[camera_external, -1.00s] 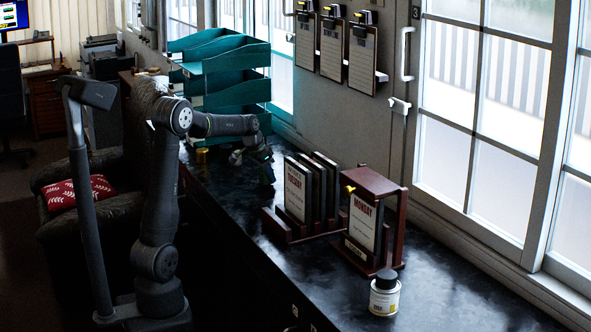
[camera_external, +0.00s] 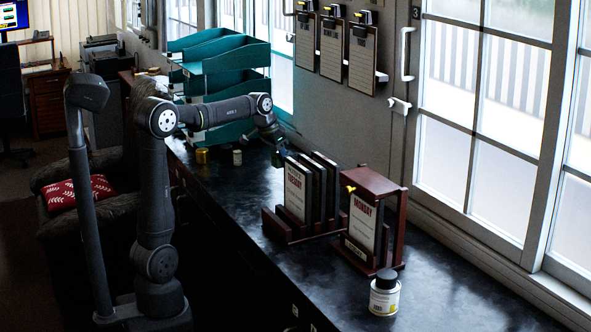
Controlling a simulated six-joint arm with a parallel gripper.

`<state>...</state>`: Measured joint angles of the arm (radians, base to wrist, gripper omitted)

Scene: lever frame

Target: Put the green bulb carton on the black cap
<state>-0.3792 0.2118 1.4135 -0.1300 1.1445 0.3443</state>
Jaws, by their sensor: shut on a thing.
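The black cap (camera_external: 387,278) tops a white jar (camera_external: 385,299) with a yellow-marked label. The jar stands upright at the front right of the dark counter. My gripper (camera_external: 278,158) is above the counter, just left of the rack of dark plaques, far behind and left of the cap. It is shut on a small dark greenish thing, which I take for the green bulb carton (camera_external: 282,149). It is too dark and small to make out clearly, and the fingers partly hide it. Nothing rests on the cap.
A rack of dark plaques (camera_external: 309,190) and a red-brown wooden frame with a yellow lever (camera_external: 373,215) stand between my gripper and the jar. Teal trays (camera_external: 224,60), a gold tin (camera_external: 201,156) and a small pale jar (camera_external: 237,158) are behind.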

